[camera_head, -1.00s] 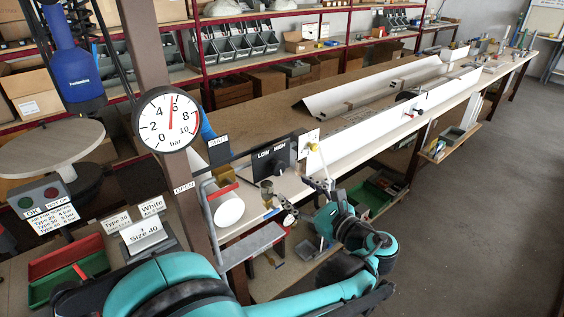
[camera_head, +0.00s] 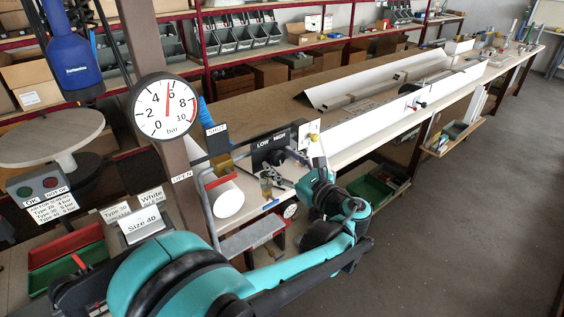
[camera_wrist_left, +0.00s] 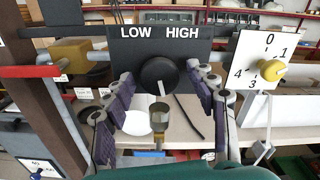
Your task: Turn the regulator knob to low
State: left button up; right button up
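The regulator knob (camera_wrist_left: 158,74) is round and black with a white pointer mark, on a dark panel (camera_wrist_left: 120,45) labelled LOW and HIGH. The mark seems to lie toward the knob's lower right. The panel also shows in the head view (camera_head: 262,154), where my gripper partly covers the knob. My left gripper (camera_wrist_left: 160,72) is open, one finger on each side of the knob, with gaps visible between fingers and knob. In the head view my left gripper (camera_head: 288,162) is at the panel's right front. My right gripper is not in view.
A round pressure gauge (camera_head: 165,107) reads near 6 bar. A yellow knob (camera_wrist_left: 271,70) on a numbered white plate stands right of the panel. A small brass cup-like fitting (camera_wrist_left: 159,117) sits below the knob. A red lever (camera_wrist_left: 30,71) is at left.

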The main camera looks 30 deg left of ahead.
pick_arm(q)
jog(key=c, duration=0.8)
